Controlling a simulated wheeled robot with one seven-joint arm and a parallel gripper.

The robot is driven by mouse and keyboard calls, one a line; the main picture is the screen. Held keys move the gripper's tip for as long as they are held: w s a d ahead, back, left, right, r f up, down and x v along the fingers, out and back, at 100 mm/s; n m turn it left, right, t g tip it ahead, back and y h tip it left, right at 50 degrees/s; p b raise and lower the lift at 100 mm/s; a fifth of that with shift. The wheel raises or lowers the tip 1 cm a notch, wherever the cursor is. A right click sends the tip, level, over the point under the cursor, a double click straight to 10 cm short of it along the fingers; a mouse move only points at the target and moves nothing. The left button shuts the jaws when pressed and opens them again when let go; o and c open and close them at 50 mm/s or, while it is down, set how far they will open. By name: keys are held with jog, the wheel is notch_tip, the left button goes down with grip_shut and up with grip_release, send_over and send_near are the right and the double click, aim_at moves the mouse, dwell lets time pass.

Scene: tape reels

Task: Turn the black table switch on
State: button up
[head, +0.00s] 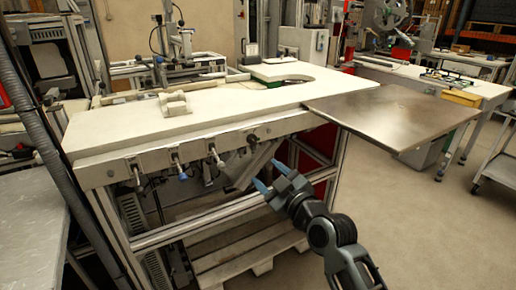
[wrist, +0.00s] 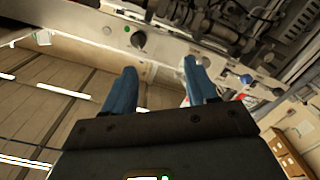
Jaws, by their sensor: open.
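The black table switch (head: 252,138) is a small dark knob at the right end of the row on the table's front panel. In the wrist view the black knob (wrist: 138,39) shows on the pale panel, beyond my fingertips and towards the left one. My gripper (head: 271,176) is below and a little right of the switch in the head view, apart from it. Its two blue fingers, also in the wrist view (wrist: 159,68), are open with nothing between them. The switch's on or off position is too small to tell.
Several other knobs line the same panel, one with a blue tip (head: 178,166). The white tabletop (head: 225,98) overhangs them, and a metal plate (head: 395,115) juts out to the right. A wooden pallet (head: 245,250) lies under the table.

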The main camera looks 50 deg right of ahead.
send_near(254, 141)
jog(key=w, duration=0.1)
jog(key=shift+n, duration=0.4)
jog(key=x, duration=0.7)
jog(key=shift+w+d, duration=0.15)
jog(key=shift+w, duration=0.2)
jog(key=c, duration=1)
